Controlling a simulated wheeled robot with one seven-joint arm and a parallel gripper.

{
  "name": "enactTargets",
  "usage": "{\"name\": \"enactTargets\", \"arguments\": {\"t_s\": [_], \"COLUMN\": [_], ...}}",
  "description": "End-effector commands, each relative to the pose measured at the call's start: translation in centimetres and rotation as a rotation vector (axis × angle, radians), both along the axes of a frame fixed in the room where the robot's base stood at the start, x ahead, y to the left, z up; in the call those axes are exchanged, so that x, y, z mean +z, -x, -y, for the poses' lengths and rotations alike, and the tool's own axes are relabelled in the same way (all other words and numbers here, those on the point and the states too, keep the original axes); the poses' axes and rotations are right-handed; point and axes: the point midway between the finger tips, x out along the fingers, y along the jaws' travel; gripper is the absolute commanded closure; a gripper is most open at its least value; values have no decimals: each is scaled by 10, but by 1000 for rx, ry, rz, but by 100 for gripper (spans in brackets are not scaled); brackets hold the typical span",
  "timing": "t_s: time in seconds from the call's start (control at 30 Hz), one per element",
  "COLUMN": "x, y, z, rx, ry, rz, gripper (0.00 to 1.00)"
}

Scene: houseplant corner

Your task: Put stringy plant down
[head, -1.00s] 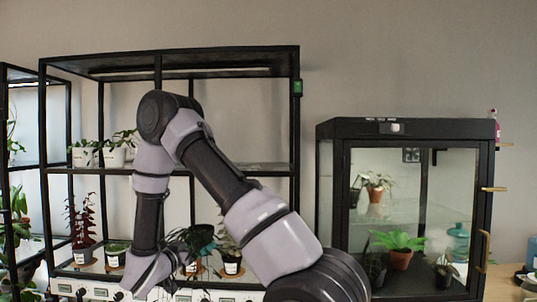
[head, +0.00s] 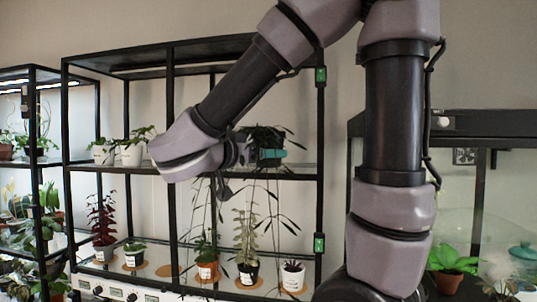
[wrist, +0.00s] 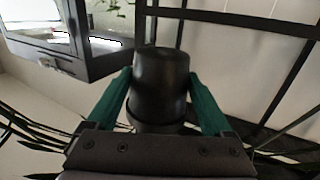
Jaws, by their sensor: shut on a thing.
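The stringy plant (head: 265,134) is at upper-shelf height in the head view, its long thin strands hanging down past the shelf edge. My gripper (head: 262,156) is shut on its pot, with teal fingers showing. In the wrist view the black pot (wrist: 161,88) sits between the two teal fingers of my gripper (wrist: 160,95), and leaves spread out at both sides. Whether the pot touches the upper shelf (head: 303,176) cannot be told, as my gripper and wrist hide its base in the head view.
Two white-potted plants (head: 132,154) stand at the upper shelf's left. Its right part looks clear. A glass cabinet (head: 470,124) is to the right.

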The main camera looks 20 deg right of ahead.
Motion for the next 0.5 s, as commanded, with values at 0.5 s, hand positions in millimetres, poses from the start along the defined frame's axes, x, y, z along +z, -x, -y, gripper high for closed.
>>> {"name": "enactTargets", "arguments": {"t_s": [0.5], "x": [0], "y": [-42], "z": [29], "rx": [-2], "ry": [1], "rz": [-2], "gripper": [82]}}
